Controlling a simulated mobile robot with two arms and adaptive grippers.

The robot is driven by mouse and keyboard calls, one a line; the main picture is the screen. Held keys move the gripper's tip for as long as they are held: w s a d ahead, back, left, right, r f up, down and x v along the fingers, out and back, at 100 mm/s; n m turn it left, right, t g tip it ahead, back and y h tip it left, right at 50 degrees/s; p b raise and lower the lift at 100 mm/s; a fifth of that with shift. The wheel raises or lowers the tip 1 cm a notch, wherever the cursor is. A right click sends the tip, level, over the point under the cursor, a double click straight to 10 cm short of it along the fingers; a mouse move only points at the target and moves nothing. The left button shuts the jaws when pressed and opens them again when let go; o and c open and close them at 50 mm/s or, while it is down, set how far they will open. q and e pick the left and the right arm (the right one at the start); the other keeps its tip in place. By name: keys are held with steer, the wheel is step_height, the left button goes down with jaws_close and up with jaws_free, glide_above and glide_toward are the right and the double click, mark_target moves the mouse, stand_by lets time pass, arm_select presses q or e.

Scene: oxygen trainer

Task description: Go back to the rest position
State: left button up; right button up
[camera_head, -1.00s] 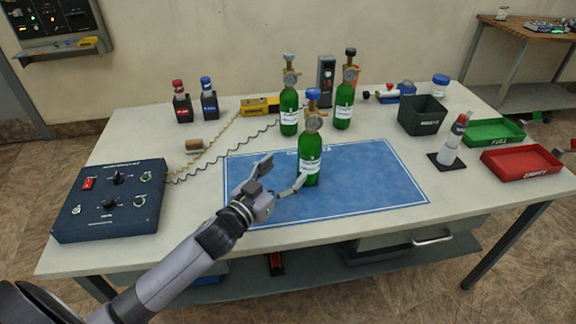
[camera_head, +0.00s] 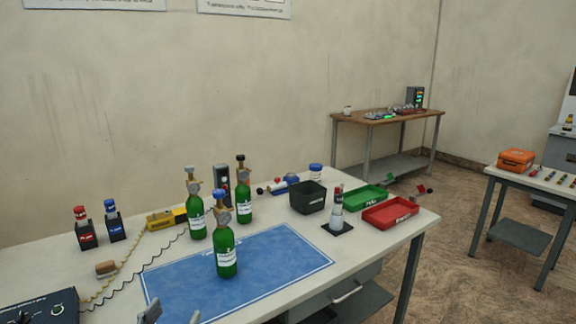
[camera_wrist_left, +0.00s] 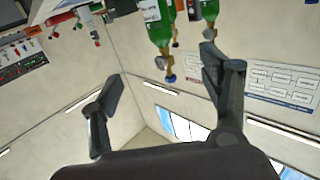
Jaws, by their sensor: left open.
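My left gripper (camera_head: 172,314) shows only its fingertips at the bottom edge of the head view, over the front of the blue mat (camera_head: 178,290). In the left wrist view its fingers (camera_wrist_left: 160,74) are spread, with nothing between them. A green cylinder with a blue-topped regulator (camera_head: 227,255) stands upright on the mat, apart from the fingers. Two more green cylinders, one on the left (camera_head: 197,222) and one on the right (camera_head: 244,207), stand upright behind it. Cylinders also appear upside down in the wrist view (camera_wrist_left: 157,24). My right gripper is not in view.
A dark bin (camera_head: 307,198), a white bottle (camera_head: 337,215), a green tray (camera_head: 364,199) and a red tray (camera_head: 390,213) stand on the right of the table. A control box (camera_head: 40,308) is at lower left. A wooden bench (camera_head: 385,120) and another table stand farther right.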

arm_select(q)
steer(key=s+d+f+n+g+y, duration=0.15)
steer(key=s+f+g+y, duration=0.25)
steer(key=s+f+g, duration=0.7)
steer(key=s+d+f+m+g+h, duration=0.1)
steer(key=s+f+g, duration=0.15)
steer(key=s, duration=0.65)
steer(key=s+d+f+m+g, duration=0.15)
steer(key=s+f, duration=0.25)
steer(key=s, duration=0.5)
step_height(320, 180, down, 26)
steer(key=s, duration=0.2)
steer(key=s+a+f+g, duration=0.1)
steer(key=s+a+f, duration=0.2)
steer(key=s+f, duration=1.1)
steer(key=shift+s+f+n+g+p, duration=0.3)
steer(key=shift+s+f+p, duration=0.1)
steer(key=shift+s, duration=0.7)
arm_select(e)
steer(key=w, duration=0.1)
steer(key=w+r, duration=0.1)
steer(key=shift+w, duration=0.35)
